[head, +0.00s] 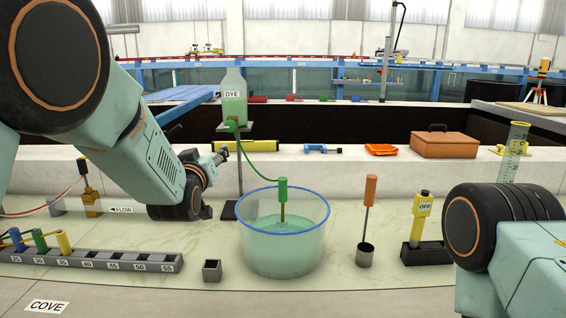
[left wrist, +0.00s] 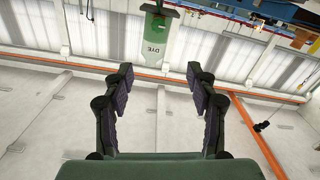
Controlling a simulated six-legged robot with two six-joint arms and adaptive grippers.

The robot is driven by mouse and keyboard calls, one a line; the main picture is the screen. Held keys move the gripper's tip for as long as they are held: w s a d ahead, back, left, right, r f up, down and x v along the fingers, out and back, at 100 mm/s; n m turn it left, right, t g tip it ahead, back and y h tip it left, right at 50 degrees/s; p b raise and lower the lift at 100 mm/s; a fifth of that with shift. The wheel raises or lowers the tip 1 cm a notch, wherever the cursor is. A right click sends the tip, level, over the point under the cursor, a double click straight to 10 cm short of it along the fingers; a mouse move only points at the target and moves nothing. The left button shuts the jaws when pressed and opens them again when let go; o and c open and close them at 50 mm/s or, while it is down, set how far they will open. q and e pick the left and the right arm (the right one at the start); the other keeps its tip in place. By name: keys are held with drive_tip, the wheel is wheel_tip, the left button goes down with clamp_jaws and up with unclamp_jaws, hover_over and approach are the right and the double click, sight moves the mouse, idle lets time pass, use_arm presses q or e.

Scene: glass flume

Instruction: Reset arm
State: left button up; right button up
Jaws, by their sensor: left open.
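My left arm comes in from the left of the head view, and its gripper (head: 212,160) is raised above the bench beside the stand of the dye bottle (head: 233,97). In the left wrist view, the left gripper (left wrist: 160,72) has its two dark-padded fingers spread wide with nothing between them. The dye bottle (left wrist: 158,35) shows beyond the fingertips there, apart from them. Only links of my right arm show at the right of the head view; its gripper is out of the picture.
A clear tub (head: 284,252) with green liquid holds a green-handled probe (head: 282,187). An orange-handled tool (head: 370,192) stands in a small cup. A numbered rack (head: 90,262) lies left, and a yellow OFF device (head: 423,213) stands right. An orange toolbox (head: 444,145) sits behind.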

use_arm(q)
drive_tip(key=s+a+f+m+g, duration=0.15)
drive_tip(key=s+f+g, duration=0.35)
drive_tip(key=s+f, duration=1)
drive_tip(key=s+a+f+m+g, duration=0.1)
drive_tip(key=s+a+f+g, duration=0.3)
drive_tip(key=s+f, duration=1.05)
drive_tip(key=s+f+g, duration=0.4)
drive_tip(key=s+f, duration=0.3)
drive_tip(key=s, duration=0.5)
drive_tip(key=s+f+g+b, duration=0.1)
drive_tip(key=s+f+g, duration=0.4)
drive_tip(key=s, duration=0.8)
wheel_tip(320, 180, down, 3)
drive_tip(key=shift+s+d, duration=0.25)
drive_tip(key=shift+d, duration=0.05)
